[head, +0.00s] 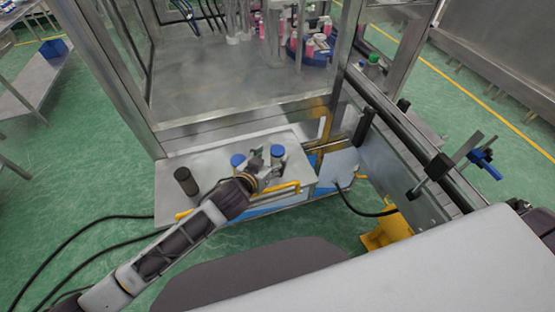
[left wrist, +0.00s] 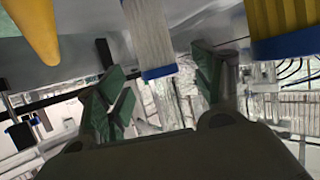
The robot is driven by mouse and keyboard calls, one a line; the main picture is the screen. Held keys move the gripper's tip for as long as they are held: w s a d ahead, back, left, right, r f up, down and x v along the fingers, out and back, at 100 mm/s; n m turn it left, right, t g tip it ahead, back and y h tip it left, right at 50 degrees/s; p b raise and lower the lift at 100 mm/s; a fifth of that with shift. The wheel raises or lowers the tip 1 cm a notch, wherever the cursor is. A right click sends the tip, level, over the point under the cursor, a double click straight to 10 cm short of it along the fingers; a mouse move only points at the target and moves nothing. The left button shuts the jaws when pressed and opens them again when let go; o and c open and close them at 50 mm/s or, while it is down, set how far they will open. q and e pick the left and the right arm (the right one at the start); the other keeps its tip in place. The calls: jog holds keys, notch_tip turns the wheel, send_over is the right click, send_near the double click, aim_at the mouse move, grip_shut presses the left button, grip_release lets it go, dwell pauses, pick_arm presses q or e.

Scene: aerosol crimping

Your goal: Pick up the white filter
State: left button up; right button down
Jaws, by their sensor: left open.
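The white filter (left wrist: 150,35) is a white ribbed cylinder with a blue end band. In the left wrist view it comes down from the top edge, in line with the gap between my fingers, with space on both sides; its upper part is cut off. My left gripper (left wrist: 158,82) is open, with green pads, and holds nothing. In the head view the left gripper (head: 264,163) is at the small table among two blue-topped cylinders, one at its left (head: 237,160) and one at its right (head: 278,151); their bodies are partly hidden. My right gripper is not in view.
A yellow ribbed cylinder with a blue band (left wrist: 285,20) is close beside the right finger. A black cylinder (head: 186,181) stands left on the grey table (head: 215,172). A yellow rail (head: 284,188) runs along its front edge. A metal-framed machine (head: 225,122) stands behind.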

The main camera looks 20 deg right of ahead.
pick_arm(q)
jog(key=shift+p+x, duration=0.5)
jog(key=shift+x, duration=2.05)
jog(key=shift+d, duration=0.1)
jog(key=shift+r, duration=0.1)
jog(key=c, duration=1.2)
jog(key=shift+o, duration=0.2)
jog(key=shift+r, duration=0.1)
jog(key=shift+r+b, duration=0.4)
jog(key=shift+r, duration=4.5)
